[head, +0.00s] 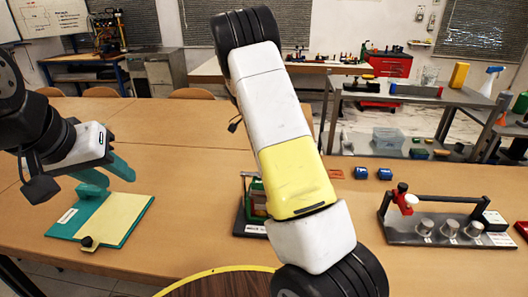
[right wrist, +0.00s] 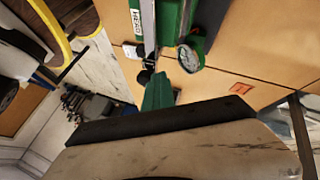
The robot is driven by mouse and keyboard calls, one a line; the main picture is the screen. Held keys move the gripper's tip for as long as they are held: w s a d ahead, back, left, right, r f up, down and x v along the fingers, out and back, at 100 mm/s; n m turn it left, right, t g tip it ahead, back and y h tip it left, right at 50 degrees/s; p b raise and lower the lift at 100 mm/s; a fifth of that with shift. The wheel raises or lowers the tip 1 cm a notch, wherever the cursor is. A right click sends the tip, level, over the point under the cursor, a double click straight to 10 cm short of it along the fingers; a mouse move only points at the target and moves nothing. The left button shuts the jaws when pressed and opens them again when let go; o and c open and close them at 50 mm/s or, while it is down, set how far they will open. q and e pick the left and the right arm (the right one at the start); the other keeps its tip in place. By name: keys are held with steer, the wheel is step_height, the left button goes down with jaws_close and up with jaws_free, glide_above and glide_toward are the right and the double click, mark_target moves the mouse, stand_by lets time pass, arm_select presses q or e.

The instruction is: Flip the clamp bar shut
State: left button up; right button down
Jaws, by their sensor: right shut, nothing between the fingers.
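My left gripper (head: 118,181) is at the left of the head view. Its two teal fingers look spread, over the far edge of a teal board (head: 130,236) with a cream panel and a black knob. My right gripper (right wrist: 158,92) shows as green fingers in the right wrist view, shut and empty, close to a green stand with a round dial gauge (right wrist: 189,58). A grey bar labelled HEAD (right wrist: 147,22) runs beside the stand. In the head view, my right arm hides most of this rig (head: 250,228). I cannot tell for sure which bar is the clamp bar.
On the right, a dark base (head: 400,238) carries several metal cylinders, a red post and a dark raised bar (head: 455,199). A round brown surface with a yellow rim (head: 213,272) is at the front. The table's middle left is clear.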

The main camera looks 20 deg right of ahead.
steer(key=v, duration=0.7)
steer(key=shift+r, duration=0.35)
steer(key=shift+w+a, duration=0.15)
steer(key=s+a+r+n+t+y, duration=0.2)
steer(key=s+r+n+t+y, duration=0.35)
steer(key=s+r+n, duration=0.55)
steer(key=s+a+n+t, duration=0.2)
steer(key=s+n+t, duration=0.1)
steer(key=s, duration=0.4)
steer(key=s+a+n+t+y, duration=0.1)
steer(key=s+a+n+t, duration=0.2)
steer(key=s+n, duration=0.2)
steer(key=s, duration=0.3)
steer(key=shift+a+r+n, duration=0.25)
steer(key=shift+r+n, duration=0.05)
steer(key=shift+r, duration=0.05)
